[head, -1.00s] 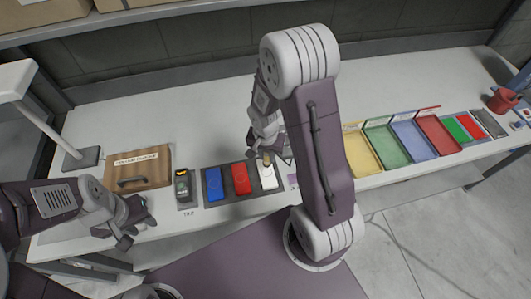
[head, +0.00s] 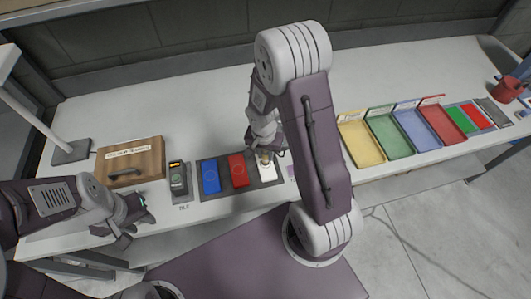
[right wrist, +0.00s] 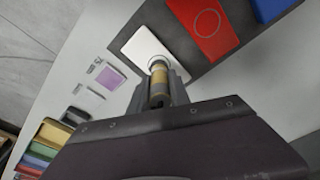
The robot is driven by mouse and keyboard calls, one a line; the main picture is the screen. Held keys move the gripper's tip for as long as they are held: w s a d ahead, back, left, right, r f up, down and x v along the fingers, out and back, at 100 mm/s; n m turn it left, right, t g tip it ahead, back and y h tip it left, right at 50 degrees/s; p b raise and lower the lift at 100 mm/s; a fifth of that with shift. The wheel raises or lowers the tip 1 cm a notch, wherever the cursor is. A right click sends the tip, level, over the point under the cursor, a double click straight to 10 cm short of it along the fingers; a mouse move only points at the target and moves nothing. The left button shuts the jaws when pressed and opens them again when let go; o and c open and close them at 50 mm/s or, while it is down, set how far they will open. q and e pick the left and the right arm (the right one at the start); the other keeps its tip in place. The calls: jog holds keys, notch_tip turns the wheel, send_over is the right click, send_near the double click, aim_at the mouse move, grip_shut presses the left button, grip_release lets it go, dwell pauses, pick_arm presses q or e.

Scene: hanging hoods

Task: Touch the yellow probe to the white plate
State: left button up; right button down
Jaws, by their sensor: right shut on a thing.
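The yellow probe (right wrist: 159,85) is brass-coloured and held in my right gripper (right wrist: 160,98), which is shut on it. The white plate (right wrist: 137,44) lies on a dark mat, with a ring mark at the probe's tip. The tip is over this mark, but I cannot tell whether it touches. In the head view the white plate (head: 267,173) is partly covered by my right gripper (head: 265,157). My left gripper (head: 136,229) is open and empty near the table's front edge.
A red plate (head: 238,171) and a blue plate (head: 211,177) lie left of the white one. A dark meter (head: 178,180) and a wooden box (head: 131,163) stand further left. Coloured trays (head: 389,137) stand at the right. The table behind is clear.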

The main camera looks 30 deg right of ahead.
jog(key=shift+f+b, duration=0.5)
jog(key=shift+b, duration=0.05)
dwell(0.9)
jog(key=shift+s+f, duration=0.1)
dwell(0.9)
notch_tip(320, 180, up, 7)
jog(key=p, duration=0.5)
jog(key=shift+p, duration=0.3)
